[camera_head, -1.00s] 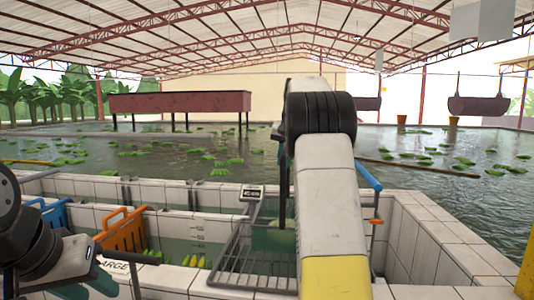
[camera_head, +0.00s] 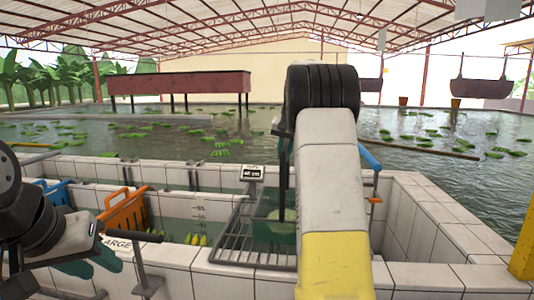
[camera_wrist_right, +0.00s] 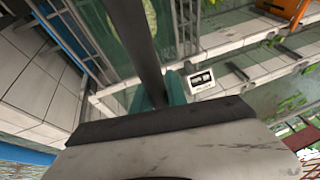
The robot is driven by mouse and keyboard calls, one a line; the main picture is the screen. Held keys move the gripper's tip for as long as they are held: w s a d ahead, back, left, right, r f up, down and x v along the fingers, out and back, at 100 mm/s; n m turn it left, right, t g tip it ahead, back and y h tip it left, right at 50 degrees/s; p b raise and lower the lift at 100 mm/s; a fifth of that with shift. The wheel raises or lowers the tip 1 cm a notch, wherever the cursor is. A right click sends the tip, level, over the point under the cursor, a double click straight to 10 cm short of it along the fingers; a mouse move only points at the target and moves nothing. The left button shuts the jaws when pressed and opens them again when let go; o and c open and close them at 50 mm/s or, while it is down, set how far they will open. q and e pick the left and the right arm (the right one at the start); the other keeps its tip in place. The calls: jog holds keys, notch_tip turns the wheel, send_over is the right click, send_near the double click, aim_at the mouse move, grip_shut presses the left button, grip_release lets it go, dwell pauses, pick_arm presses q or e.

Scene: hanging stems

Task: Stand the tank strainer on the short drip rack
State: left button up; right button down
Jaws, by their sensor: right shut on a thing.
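My right gripper (camera_wrist_right: 160,92), with teal fingers, is shut on the dark upright handle of the tank strainer (camera_wrist_right: 138,45). In the head view my right arm hides most of this gripper. The dark handle (camera_head: 282,185) runs down beside the arm to a pale green strainer part at the tank, mostly hidden. A grey wire rack (camera_head: 232,247), seemingly the short drip rack, sits at the tiled tank's front edge, partly behind my arm. I cannot tell whether the strainer touches it. My left gripper (camera_head: 92,263) appears open and empty at lower left.
A small display sign (camera_head: 252,173) stands on the tiled divider. A blue-handled tool (camera_head: 370,158) is right of my arm. Tiled walls border the tank.

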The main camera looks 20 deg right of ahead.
jog(key=shift+f, duration=0.3)
dwell(0.4)
jog(key=c, duration=1.3)
grip_release()
jog(key=shift+o, duration=0.2)
